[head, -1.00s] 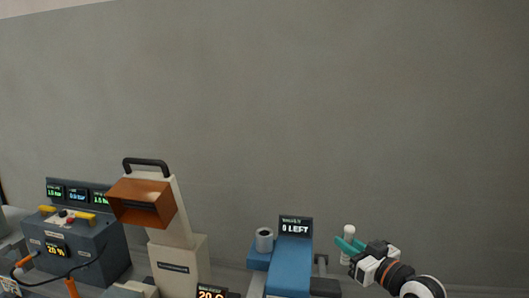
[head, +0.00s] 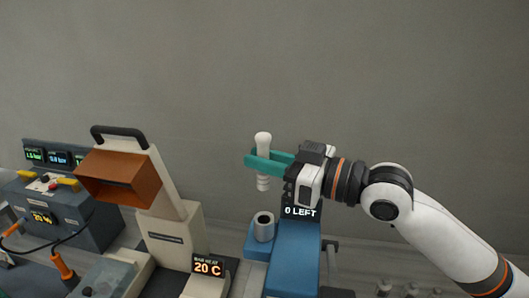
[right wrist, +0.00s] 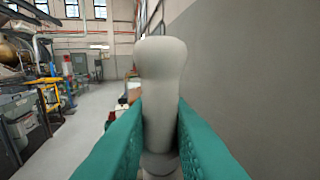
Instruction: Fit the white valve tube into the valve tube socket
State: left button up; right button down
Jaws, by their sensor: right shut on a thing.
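The white valve tube (head: 263,141) stands upright between the teal fingers of my right gripper (head: 263,164), which is shut on it. The tube also fills the middle of the right wrist view (right wrist: 160,75), with a teal finger (right wrist: 118,145) on each side. A grey ring-shaped socket (head: 264,224) with a dark round opening sits on the blue machine, below the tube. The tube's lower end is in the air above the socket, apart from it. I cannot tell from this view whether the two are lined up. My left gripper is not in view.
The blue machine (head: 295,262) carries a small display reading "0 LEFT" (head: 301,212). To the left are a cream machine with an orange hood (head: 120,178) and a grey control box (head: 62,215) with a cable. The wall behind is bare.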

aim_at(265, 188)
jog(key=shift+s+r, duration=0.2)
jog(key=shift+s, duration=0.2)
jog(key=shift+w+f, duration=0.1)
jog(key=shift+w, duration=0.15)
jog(key=shift+f+b, duration=0.35)
jog(key=shift+f, duration=0.4)
jog(key=shift+d+f, duration=0.1)
jog(key=shift+f, duration=0.3)
jog(key=shift+f+b, duration=1.45)
jog(key=shift+f, duration=0.3)
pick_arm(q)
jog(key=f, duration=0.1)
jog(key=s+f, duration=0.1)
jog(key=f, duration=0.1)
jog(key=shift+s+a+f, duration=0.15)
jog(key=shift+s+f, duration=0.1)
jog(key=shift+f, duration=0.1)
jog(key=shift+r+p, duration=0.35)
